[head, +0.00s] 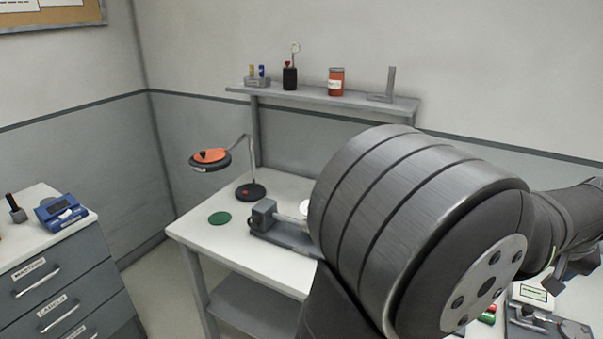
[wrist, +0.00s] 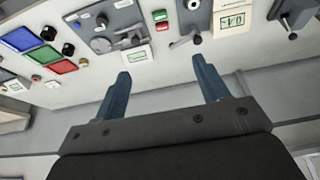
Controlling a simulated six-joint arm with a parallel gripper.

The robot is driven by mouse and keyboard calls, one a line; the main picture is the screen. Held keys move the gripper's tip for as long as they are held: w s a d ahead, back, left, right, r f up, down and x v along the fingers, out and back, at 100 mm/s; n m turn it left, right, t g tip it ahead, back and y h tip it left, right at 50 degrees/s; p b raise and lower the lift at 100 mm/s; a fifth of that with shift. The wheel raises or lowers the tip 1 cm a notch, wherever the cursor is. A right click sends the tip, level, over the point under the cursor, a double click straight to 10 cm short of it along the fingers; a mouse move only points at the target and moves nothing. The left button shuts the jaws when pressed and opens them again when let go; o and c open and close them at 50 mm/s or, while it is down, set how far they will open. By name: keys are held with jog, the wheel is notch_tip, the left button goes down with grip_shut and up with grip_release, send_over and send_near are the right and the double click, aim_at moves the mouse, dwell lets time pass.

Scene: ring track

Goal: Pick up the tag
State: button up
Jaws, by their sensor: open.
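My gripper (wrist: 160,68) shows in the wrist view with its two blue-grey fingers apart and nothing between them. It is over the light bench top, on the near side of several devices. I cannot make out a tag for certain in either view. A small pale plate with dark marks (wrist: 136,57) lies at the edge of a grey device, just beyond the fingers. In the head view my arm covers much of the bench, and the gripper's fingers cannot be made out.
In the wrist view a grey device with a dial (wrist: 102,45), red and green buttons (wrist: 161,21), a display (wrist: 232,20) and blue, green and red trays (wrist: 44,55) line the far side.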

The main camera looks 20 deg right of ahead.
jog(key=x, duration=3.1)
jog(key=shift+w+d+f, duration=0.15)
jog(key=shift+w+d, duration=0.1)
jog(key=shift+d, duration=0.05)
jog(key=c, duration=1)
jog(key=shift+c, duration=0.3)
